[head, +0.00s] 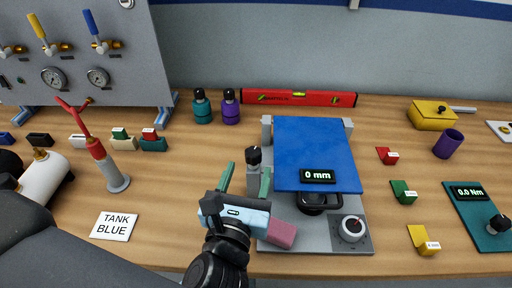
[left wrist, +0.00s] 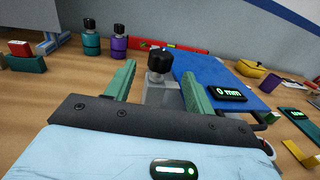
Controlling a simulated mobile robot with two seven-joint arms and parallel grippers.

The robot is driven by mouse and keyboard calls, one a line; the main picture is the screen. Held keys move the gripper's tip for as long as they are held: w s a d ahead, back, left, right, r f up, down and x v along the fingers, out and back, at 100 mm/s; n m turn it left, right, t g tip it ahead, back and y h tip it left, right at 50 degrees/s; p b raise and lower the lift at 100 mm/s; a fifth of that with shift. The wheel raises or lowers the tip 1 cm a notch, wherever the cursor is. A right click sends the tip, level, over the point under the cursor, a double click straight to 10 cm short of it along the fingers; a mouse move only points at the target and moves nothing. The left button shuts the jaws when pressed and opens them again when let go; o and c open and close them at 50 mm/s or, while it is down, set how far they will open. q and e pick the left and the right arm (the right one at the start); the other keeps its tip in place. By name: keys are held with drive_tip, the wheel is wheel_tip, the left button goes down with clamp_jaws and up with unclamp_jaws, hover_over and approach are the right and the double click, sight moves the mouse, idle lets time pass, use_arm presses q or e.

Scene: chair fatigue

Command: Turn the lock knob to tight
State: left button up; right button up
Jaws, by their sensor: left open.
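A black knob (head: 254,156) stands on a grey post at the left side of the blue-topped fixture (head: 315,150). It also shows in the left wrist view (left wrist: 160,62), upright. My left gripper (head: 245,178) is open, with its green fingers spread. In the left wrist view, the knob appears between the fingertips (left wrist: 158,82), beyond them; I see no contact. I cannot read labels on either knob. My right gripper is not in view.
A display (head: 318,176) on the blue top reads 0 mm. A pink block (head: 282,233) shows beside my left gripper. Teal and purple bottles (head: 230,107) and a red level (head: 298,98) are behind. A TANK BLUE card (head: 114,226) lies at left.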

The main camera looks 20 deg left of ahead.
sight(256, 149)
use_arm(q)
drive_tip(key=shift+w+r, duration=0.1)
drive_tip(key=shift+w, duration=0.3)
drive_tip(key=w, duration=0.3)
drive_tip(key=w+p, duration=0.1)
drive_tip(key=w, duration=0.1)
drive_tip(key=shift+w+a, duration=0.35)
drive_tip(key=shift+a, duration=0.05)
drive_tip(key=shift+w+a, duration=0.1)
drive_tip(key=shift+w, duration=0.45)
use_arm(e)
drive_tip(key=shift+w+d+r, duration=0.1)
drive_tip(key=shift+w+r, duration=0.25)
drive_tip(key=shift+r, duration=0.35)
